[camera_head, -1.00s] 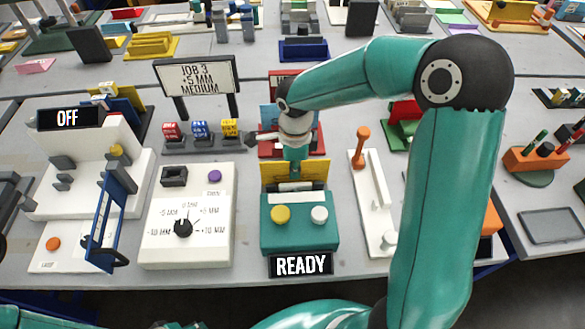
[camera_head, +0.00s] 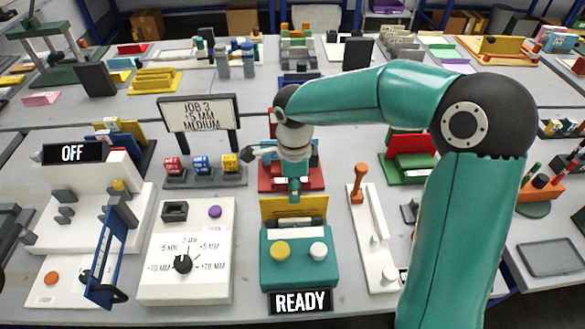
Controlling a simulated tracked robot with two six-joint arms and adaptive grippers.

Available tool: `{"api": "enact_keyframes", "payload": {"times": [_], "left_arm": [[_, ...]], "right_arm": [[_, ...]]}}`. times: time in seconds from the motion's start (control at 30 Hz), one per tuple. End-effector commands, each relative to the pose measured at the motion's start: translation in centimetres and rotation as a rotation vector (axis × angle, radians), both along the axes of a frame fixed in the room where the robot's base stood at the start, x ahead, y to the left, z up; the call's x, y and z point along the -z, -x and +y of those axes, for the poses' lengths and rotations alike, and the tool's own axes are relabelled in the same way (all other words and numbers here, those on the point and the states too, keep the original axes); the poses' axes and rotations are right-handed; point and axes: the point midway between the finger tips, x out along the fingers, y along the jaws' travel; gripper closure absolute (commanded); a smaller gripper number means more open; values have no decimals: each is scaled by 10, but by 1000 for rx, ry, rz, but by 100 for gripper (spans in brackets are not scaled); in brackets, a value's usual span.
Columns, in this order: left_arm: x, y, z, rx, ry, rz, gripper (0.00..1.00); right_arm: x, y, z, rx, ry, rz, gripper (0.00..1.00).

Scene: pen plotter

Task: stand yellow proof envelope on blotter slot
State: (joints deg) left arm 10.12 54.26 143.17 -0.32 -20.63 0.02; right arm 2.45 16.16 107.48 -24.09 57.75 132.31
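My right arm comes in from the right and bends down over the middle of the table. My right gripper (camera_head: 262,153) points left, its dark tip close to the small yellow block (camera_head: 229,165) in the view; I cannot tell whether its fingers are open. No envelope shows clearly in it. A yellow upright panel (camera_head: 310,207) stands at the back of the teal box marked READY, below the gripper in the view; I cannot tell whether it is the proof envelope. I cannot make out the blotter slot for certain. My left gripper is out of view.
A sign (camera_head: 198,112) reads JOB 3, +5 MM, MEDIUM. A white dial box (camera_head: 187,285) and a white machine marked OFF (camera_head: 72,153) stand at left. A red stand (camera_head: 310,181) is behind the wrist. An orange-handled lever (camera_head: 358,180) is at right.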

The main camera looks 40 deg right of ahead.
Motion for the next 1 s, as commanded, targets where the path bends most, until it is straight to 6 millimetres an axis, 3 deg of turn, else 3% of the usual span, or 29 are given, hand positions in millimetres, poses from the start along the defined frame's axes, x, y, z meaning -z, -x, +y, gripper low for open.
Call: {"api": "enact_keyframes", "payload": {"times": [0.1,0.33,1.0], "left_arm": [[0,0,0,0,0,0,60],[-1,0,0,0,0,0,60],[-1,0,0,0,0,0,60]], "right_arm": [[-27,-1,0,0,0,-4,69],[-57,0,0,-1,1,-1,69],[-63,0,0,-1,0,1,69]]}}
